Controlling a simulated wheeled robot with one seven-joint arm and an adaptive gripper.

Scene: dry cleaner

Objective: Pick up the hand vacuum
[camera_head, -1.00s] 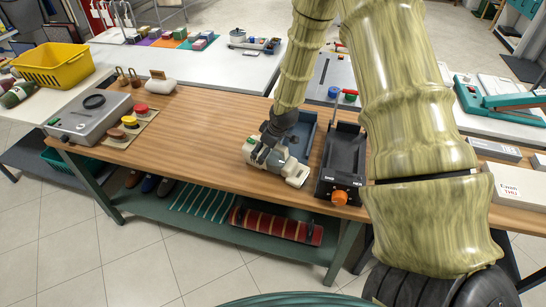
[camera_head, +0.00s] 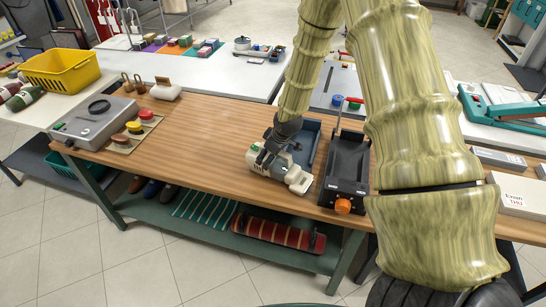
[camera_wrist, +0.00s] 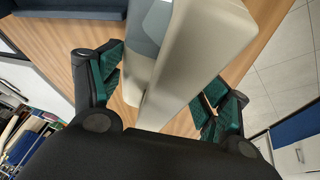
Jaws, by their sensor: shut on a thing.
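The hand vacuum (camera_head: 294,177) is a cream and grey body near the front edge of the wooden table, just left of a black tray. My gripper (camera_head: 272,150) comes down on it from above and is shut around its body. In the wrist view the cream vacuum body (camera_wrist: 185,60) fills the space between the green-padded fingers of my gripper (camera_wrist: 163,92), with one finger on each side. The vacuum looks to be on the tabletop or very close to it; I cannot tell if there is a gap.
A black tray with an orange knob (camera_head: 343,206) stands close on the right, and a blue tray (camera_head: 309,135) lies just behind. A grey control box (camera_head: 92,124) is at the left of the wooden table (camera_head: 205,140). The table's middle is clear.

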